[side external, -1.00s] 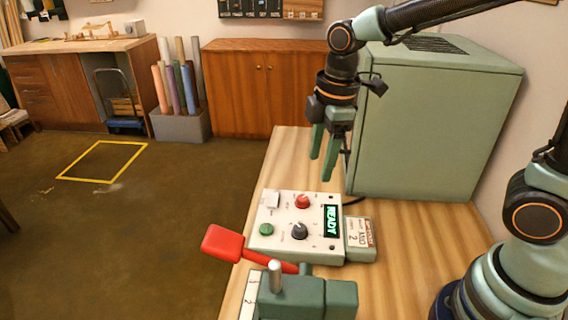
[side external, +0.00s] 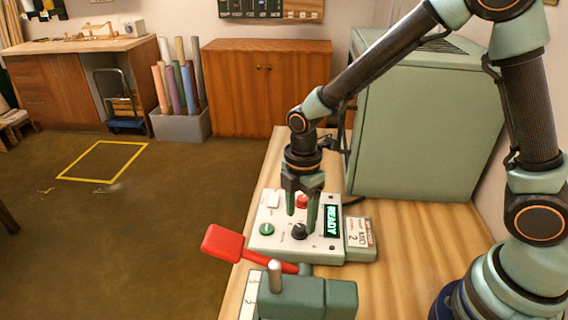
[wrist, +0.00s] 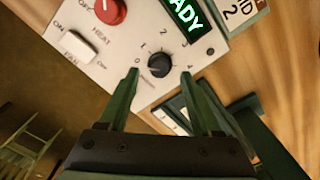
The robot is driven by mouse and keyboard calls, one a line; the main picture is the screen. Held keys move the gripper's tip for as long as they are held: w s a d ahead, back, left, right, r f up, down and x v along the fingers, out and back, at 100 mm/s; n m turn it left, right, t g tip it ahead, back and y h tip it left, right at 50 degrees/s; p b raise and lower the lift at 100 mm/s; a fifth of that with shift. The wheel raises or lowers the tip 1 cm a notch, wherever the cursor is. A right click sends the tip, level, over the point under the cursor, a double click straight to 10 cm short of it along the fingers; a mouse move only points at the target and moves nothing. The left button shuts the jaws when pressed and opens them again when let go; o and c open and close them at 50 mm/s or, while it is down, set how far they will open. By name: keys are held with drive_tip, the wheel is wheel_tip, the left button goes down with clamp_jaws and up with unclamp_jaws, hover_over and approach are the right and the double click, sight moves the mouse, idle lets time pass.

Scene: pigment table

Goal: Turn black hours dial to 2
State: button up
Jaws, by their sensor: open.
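The black dial (side external: 299,231) is on the front of the white control panel (side external: 270,248). In the wrist view the dial (wrist: 160,65) shows whole, with small printed numbers from 0 upward around it, the 2 above it. I cannot surely read where its pointer stands. My gripper (side external: 301,220) is open and points down over the panel. In the wrist view the fingertips of my gripper (wrist: 168,77) are apart, one to each side of the dial and slightly below it in the picture. I see nothing between them, and cannot tell their exact height above it.
A red knob (side external: 302,201) marked HEAT, a white rocker switch (wrist: 78,46) and a green button (side external: 266,229) are on the panel, beside a READY display (side external: 331,221). A red-handled lever (side external: 222,243) and green block (side external: 308,300) stand in front. A green cabinet (side external: 425,125) stands behind.

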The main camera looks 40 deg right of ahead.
sight(300, 230)
drive_tip(key=shift+f, duration=1.25)
clamp_jaws()
